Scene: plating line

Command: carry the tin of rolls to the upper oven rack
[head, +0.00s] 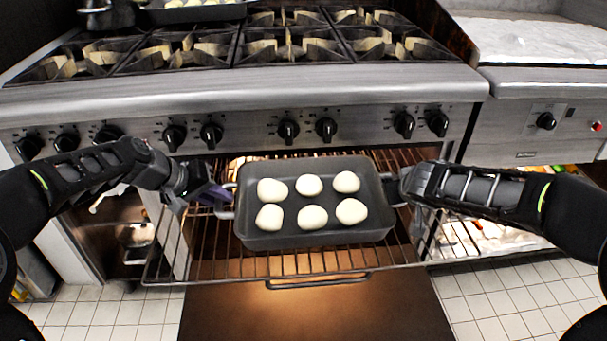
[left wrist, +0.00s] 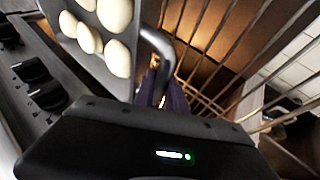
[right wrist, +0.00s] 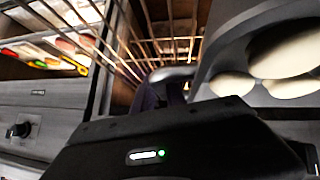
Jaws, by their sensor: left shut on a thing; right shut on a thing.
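The tin of rolls (head: 315,238) is a dark grey rectangular pan with several pale round rolls (head: 311,217) in it. It is level, over the pulled-out wire oven rack (head: 210,262); I cannot tell whether it touches the wires. My left gripper (head: 222,198) is shut on the tin's left handle, which shows as a grey bar in the left wrist view (left wrist: 158,50). My right gripper (head: 398,188) is shut on the right handle, seen in the right wrist view (right wrist: 172,73). The right fingertips are mostly hidden in the head view.
The open oven door (head: 310,312) lies below the rack. A row of black knobs (head: 288,131) runs along the stove front above. Burner grates (head: 290,45) and a dark tray (head: 195,12) are on top. Open shelves stand left and right of the oven. The tiled floor is clear.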

